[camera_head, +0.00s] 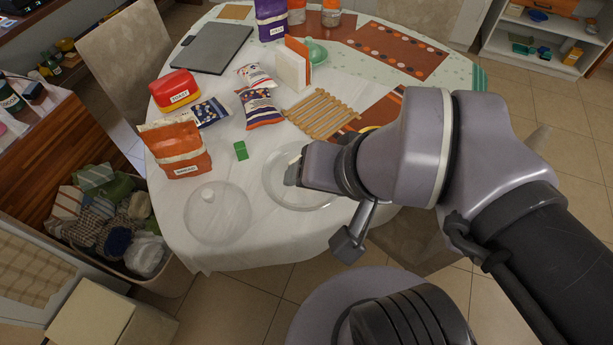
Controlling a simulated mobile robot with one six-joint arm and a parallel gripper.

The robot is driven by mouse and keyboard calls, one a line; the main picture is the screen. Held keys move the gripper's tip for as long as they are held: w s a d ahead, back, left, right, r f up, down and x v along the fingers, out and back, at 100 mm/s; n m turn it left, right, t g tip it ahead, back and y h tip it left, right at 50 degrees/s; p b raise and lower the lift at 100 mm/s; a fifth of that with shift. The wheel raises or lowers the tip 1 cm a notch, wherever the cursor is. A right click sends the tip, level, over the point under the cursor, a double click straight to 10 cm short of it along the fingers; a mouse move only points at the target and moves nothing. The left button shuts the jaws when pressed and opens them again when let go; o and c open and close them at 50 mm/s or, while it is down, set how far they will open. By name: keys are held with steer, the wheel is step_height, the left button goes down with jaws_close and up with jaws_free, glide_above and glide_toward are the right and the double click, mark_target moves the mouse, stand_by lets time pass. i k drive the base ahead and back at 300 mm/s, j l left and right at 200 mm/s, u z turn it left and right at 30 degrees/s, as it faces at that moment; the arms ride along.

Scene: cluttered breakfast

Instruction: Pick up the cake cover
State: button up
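The cake cover (222,218) looks like a clear round dome with a small knob. It rests on the white tablecloth near the table's front left edge. A clear round glass dish (277,200) lies to its right, partly hidden by my arm. My gripper (293,174) is over this dish, right of the cake cover and apart from it. Its fingers are small and partly hidden by the wrist, so I cannot tell whether they are open or shut.
An orange bag (180,150) and a small green box (241,150) stand behind the cake cover. A wooden rack (322,113), snack bags (259,108) and a red-yellow container (176,91) crowd the middle and left. A laundry basket (165,272) is left of the table.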

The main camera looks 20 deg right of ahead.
mark_target(217, 213)
steer(key=i+u, duration=0.1)
steer(key=u, duration=0.35)
steer(key=i+u, duration=0.1)
steer(key=u, duration=0.35)
steer(key=i+u, duration=0.1)
steer(key=u, duration=0.8)
steer(key=i+l+u, duration=0.1)
steer(key=u, duration=0.35)
